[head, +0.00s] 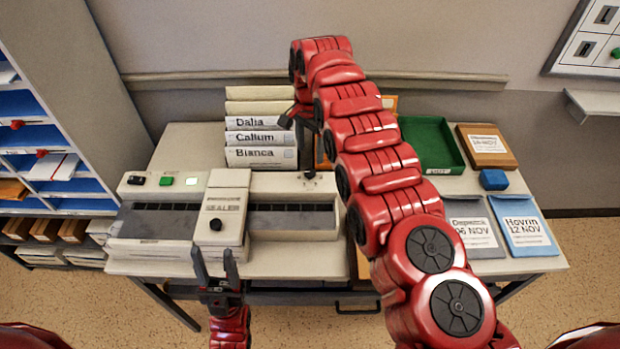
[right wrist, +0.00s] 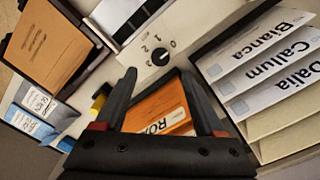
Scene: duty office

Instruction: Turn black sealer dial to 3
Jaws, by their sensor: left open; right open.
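A black dial (right wrist: 160,56) with the marks 0, 1, 2 and 3 shows on a pale panel in the right wrist view, beyond my fingertips; its exact setting is too small to read. In the head view a black round knob (head: 216,224) sits on a pale block of the sealing machines. I cannot tell for sure which knob the wrist view shows. My right gripper (head: 300,137) is open and empty by the name boxes, pointing down; its fingers (right wrist: 170,105) also show in the right wrist view, apart from the dial. My left gripper (head: 216,268) is open and empty, just in front of the knob block.
Boxes labelled Dalia, Callum and Bianca (head: 260,140) stand at the back. A green tray (head: 432,145), a brown box (head: 487,147) and blue packets (head: 524,226) lie on the right of the table. An orange item (right wrist: 160,105) shows between my right fingers.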

